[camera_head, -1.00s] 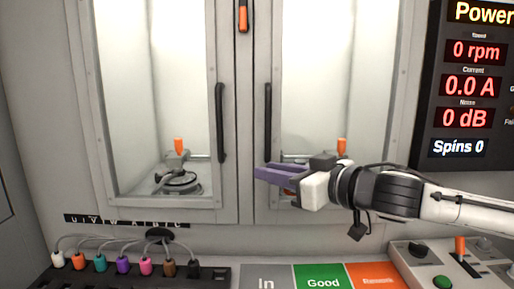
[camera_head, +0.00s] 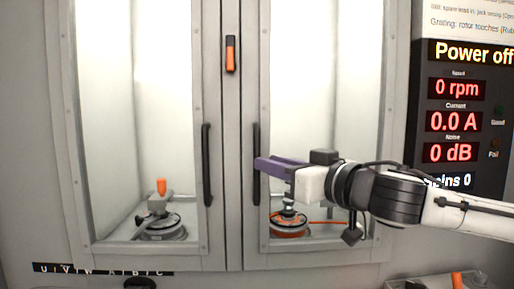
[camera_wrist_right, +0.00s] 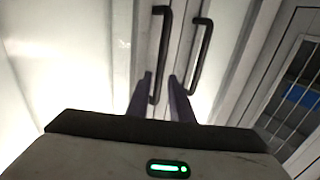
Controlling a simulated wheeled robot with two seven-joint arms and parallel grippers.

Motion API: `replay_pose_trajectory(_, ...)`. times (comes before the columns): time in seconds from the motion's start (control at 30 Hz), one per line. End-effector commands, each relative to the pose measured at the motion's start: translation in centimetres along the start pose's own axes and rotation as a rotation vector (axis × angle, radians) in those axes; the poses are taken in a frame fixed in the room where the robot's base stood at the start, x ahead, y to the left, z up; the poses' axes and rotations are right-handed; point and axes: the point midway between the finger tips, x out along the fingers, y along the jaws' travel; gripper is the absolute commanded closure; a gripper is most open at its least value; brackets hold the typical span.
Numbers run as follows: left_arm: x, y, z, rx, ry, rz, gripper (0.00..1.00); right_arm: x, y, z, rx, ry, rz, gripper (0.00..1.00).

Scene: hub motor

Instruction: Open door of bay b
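Two windowed cabinet doors stand side by side, the left door (camera_head: 220,100) and the right door (camera_head: 262,60); both look shut. I see no bay letters on them. The left door has a black handle (camera_head: 207,165), and the right door has another black handle (camera_head: 256,140). My right gripper (camera_head: 258,165), with purple fingers, is at the middle of the right door's handle. In the right wrist view, the fingers (camera_wrist_right: 160,98) are apart, with a handle's end (camera_wrist_right: 153,100) showing between them. I cannot tell whether they touch it. My left gripper is out of view.
A motor with an orange-topped clamp (camera_head: 161,195) sits behind the left window. Another motor (camera_head: 290,225) sits behind the right window, partly hidden by my arm. An orange-and-black part (camera_head: 230,55) is on the post between the doors. A display panel (camera_head: 455,120) stands at right.

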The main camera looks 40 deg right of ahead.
Motion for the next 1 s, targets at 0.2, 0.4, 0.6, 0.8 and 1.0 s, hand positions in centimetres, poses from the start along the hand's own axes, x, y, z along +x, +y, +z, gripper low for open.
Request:
replay_pose_trajectory(0.2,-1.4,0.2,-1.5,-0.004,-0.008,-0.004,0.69,2.0,0.2,-0.6,0.010,0.003,0.003,0.80)
replay_pose_trajectory(0.4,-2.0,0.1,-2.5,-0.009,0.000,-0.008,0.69,3.9,0.2,-0.3,0.006,0.002,0.005,0.80)
replay_pose_trajectory(0.6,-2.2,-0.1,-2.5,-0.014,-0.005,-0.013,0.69,5.3,0.1,-0.1,0.002,0.000,0.003,0.80)
replay_pose_trajectory(0.8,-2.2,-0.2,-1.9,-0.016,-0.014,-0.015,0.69,5.7,0.1,0.1,-0.002,-0.001,0.004,0.80)
replay_pose_trajectory(1.0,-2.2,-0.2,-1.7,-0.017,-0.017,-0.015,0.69,5.6,0.1,0.1,-0.001,-0.001,0.003,0.88)
